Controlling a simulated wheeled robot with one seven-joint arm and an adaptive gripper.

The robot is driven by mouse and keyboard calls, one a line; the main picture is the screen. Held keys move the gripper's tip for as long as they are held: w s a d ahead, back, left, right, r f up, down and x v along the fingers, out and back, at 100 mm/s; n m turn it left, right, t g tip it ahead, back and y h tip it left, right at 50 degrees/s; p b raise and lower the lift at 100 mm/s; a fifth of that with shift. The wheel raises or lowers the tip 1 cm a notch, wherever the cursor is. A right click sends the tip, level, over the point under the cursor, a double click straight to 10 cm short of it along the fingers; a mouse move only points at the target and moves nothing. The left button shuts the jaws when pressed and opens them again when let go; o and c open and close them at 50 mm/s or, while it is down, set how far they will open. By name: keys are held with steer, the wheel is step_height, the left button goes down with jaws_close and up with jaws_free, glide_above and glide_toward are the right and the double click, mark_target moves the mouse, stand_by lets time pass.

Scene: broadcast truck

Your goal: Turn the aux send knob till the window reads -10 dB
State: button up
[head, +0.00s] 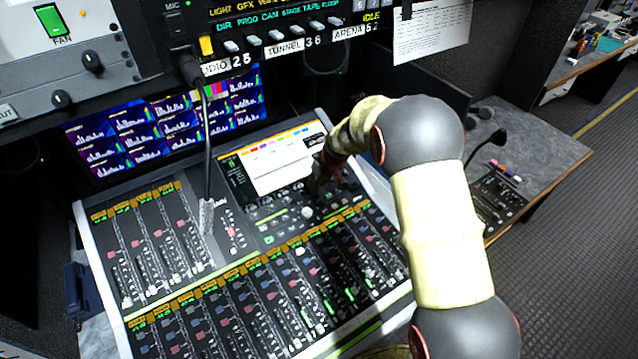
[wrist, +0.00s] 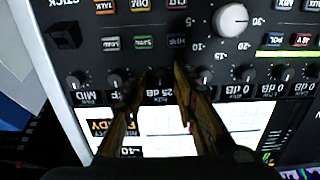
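In the wrist view, which is upside down, the two fingers of my gripper (wrist: 156,74) are apart over the mixing desk panel. A small dark knob (wrist: 160,76) shows dimly in the gap between them, touching neither finger as far as I can see. A small window (wrist: 162,94) at its label seems to read 25 dB; its sign is unclear.
A large white knob (wrist: 231,20) with a printed scale is close to the fingers. Similar small knobs, such as a MID knob (wrist: 76,80), stand in the same row. A gooseneck microphone (head: 207,150) rises over the desk (head: 150,312) on the left.

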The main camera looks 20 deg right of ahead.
steer(key=c, duration=0.6)
jaws_close()
steer(key=shift+m, duration=0.4)
steer(key=m+p, duration=0.2)
steer(key=m, duration=0.2)
steer(key=shift+d+r+m, duration=0.1)
steer(key=shift+r+m, duration=0.05)
steer(key=shift+m, duration=0.15)
steer(key=m+p, duration=0.3)
steer(key=m, duration=0.3)
steer(key=shift+m, duration=0.3)
steer(key=o, duration=0.7)
jaws_free()
steer(key=shift+o, duration=0.5)
